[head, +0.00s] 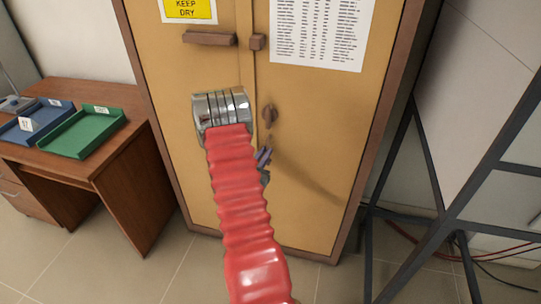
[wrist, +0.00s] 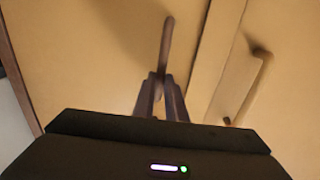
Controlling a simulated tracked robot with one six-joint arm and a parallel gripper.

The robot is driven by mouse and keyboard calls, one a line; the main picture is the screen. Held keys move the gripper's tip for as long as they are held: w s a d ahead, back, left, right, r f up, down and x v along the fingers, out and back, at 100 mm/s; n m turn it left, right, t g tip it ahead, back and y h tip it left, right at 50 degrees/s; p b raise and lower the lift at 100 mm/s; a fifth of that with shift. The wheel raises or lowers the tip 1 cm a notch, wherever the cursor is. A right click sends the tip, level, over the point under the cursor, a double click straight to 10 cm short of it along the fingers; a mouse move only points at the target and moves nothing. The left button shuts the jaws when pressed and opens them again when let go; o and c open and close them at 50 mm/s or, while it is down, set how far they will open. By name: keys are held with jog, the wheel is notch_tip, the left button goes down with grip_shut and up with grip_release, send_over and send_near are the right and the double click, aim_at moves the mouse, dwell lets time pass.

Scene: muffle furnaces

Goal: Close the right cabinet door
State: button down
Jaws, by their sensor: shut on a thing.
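The tan cabinet's right door (head: 318,165) stands in line with the left door (head: 175,75) and looks shut or nearly shut. A dark brown handle (head: 269,113) is on the right door near the seam. In the head view my gripper (head: 265,156) is partly hidden behind my red-sleeved arm, just below this handle. In the wrist view my gripper (wrist: 162,80) is shut on the end of a thin brown handle (wrist: 166,42), close to the tan door. The exact grip is hard to make out in the head view.
A brown bar handle (head: 208,38) and a small brown block (head: 257,42) sit higher on the cabinet. At left is a wooden desk (head: 130,180) with a green tray (head: 85,132) and a blue tray (head: 38,122). A dark metal frame (head: 440,225) stands close at right, with cables.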

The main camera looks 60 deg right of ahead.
jog(key=shift+w+d+r, duration=0.1)
jog(key=shift+w+d, duration=0.15)
jog(key=shift+w, duration=0.05)
jog(key=shift+w, duration=0.1)
jog(key=c, duration=2)
grip_release()
jog(key=shift+o, duration=1)
jog(key=s+a, duration=0.1)
jog(key=a, duration=1.2)
jog(key=shift+s+a, duration=0.2)
jog(key=shift+a, duration=0.2)
